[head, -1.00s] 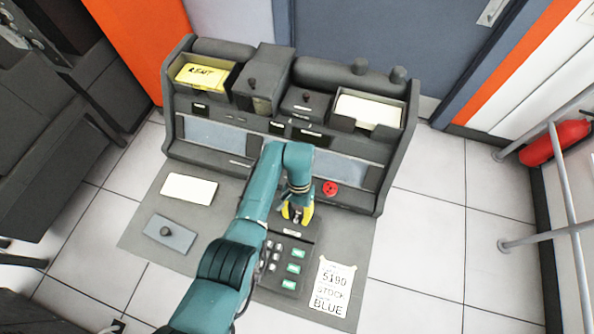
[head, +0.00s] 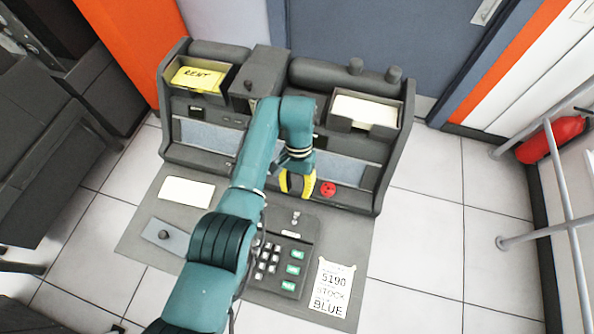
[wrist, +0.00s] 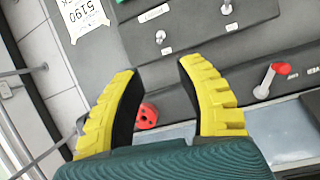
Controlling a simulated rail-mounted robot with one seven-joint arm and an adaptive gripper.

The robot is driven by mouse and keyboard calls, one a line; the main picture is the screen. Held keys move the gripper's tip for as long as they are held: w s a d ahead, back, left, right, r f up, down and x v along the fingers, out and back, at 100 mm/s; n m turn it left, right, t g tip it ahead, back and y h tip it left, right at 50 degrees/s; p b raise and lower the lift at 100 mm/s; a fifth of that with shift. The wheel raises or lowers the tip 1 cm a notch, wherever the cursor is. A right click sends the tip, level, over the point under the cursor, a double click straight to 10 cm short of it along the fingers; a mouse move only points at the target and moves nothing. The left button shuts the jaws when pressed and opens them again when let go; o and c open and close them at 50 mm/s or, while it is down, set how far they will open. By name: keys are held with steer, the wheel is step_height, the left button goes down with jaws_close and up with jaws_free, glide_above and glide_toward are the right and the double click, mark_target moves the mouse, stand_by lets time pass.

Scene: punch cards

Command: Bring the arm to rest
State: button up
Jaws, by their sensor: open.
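My teal arm (head: 235,203) reaches up over the grey punch-card machine (head: 375,168) in the head view. My gripper (head: 297,192) has yellow fingers and hangs above the desk, just left of a red round knob (head: 327,189). In the wrist view my gripper (wrist: 158,72) is open, its two yellow fingers apart with nothing held between them. The red knob (wrist: 146,116) shows between and below the fingers there, apart from them.
A keypad (head: 280,262) and a note reading 5190 STOCK BLUE (head: 328,287) lie at the front. A yellow card tray (head: 198,77) and a white card tray (head: 365,110) sit on top. A blank card (head: 187,191) lies left. A red extinguisher (head: 552,140) stands right.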

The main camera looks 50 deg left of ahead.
stand_by(0.3)
steer(key=w+d+m+t+y, duration=0.2)
steer(key=w+d, duration=0.4)
steer(key=d, duration=0.2)
steer(key=w+d+m+t+y, duration=0.1)
steer(key=w+d+m, duration=0.3)
steer(key=d, duration=0.5)
steer(key=w+d+r+m+t, duration=0.1)
steer(key=w+d+r+t, duration=0.4)
steer(key=r, duration=0.5)
steer(key=w+d+r+t, duration=0.2)
steer(key=d+r+t, duration=0.3)
steer(key=d+r, duration=0.3)
steer(key=s+d+r+t, duration=0.1)
steer(key=s+r+t, duration=0.3)
steer(key=r, duration=0.5)
steer(key=s+r+t, duration=0.3)
steer(key=r, duration=0.6)
steer(key=s+d+r+t, duration=0.1)
steer(key=s+r+t, duration=0.3)
steer(key=r, duration=0.6)
step_height(320, 180, up, 31)
steer(key=t+p, duration=0.1)
steer(key=p, duration=2.8)
steer(key=shift+s+n+p, duration=0.3)
steer(key=shift+s, duration=0.1)
